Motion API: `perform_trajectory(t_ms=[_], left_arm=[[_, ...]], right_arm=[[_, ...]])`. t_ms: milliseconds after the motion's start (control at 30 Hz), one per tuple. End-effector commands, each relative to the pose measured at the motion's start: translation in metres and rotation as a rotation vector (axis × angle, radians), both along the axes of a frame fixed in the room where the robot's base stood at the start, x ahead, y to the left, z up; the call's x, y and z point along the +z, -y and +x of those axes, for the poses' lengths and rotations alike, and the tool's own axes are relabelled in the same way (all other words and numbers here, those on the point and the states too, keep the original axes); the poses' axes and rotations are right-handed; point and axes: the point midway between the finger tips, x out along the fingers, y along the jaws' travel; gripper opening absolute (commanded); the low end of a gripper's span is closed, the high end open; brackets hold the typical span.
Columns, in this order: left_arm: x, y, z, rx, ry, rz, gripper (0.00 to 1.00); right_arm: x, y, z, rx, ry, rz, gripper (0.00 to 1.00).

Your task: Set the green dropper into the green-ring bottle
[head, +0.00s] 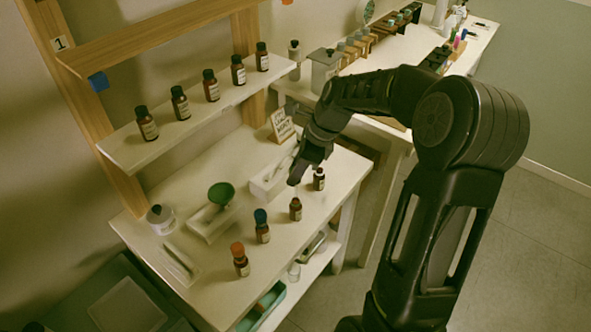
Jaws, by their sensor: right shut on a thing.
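My right gripper (296,178) reaches in from the right and points down over the front row of bottles on the white table (190,262). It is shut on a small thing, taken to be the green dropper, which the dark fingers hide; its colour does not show. Just below the fingertips stands a small upright brown bottle (295,210) with a pale label. Its ring colour is too small to tell. A bottle with a blue top (262,226) and one with an orange top (240,259) stand to its left. A dark-topped bottle (318,179) stands to its right. My left gripper is not in view.
A shelf (190,128) with several dark-capped brown bottles runs above the table. A scale with a green bowl (221,193), a white jar (160,218), a white tray (268,184) and a small sign (282,125) stand behind the row.

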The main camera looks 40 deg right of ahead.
Motion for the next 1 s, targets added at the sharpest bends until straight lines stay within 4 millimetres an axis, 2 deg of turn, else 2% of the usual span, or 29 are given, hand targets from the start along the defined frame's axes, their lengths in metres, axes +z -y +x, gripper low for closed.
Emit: perform_trajectory(t_ms=[267,1000], left_arm=[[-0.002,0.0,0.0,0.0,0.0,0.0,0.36],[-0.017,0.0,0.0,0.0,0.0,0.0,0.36]], right_arm=[[-0.002,0.0,0.0,0.0,-0.001,0.001,0.17],[-0.03,-0.001,0.0,-0.001,-0.001,0.001,0.17]])
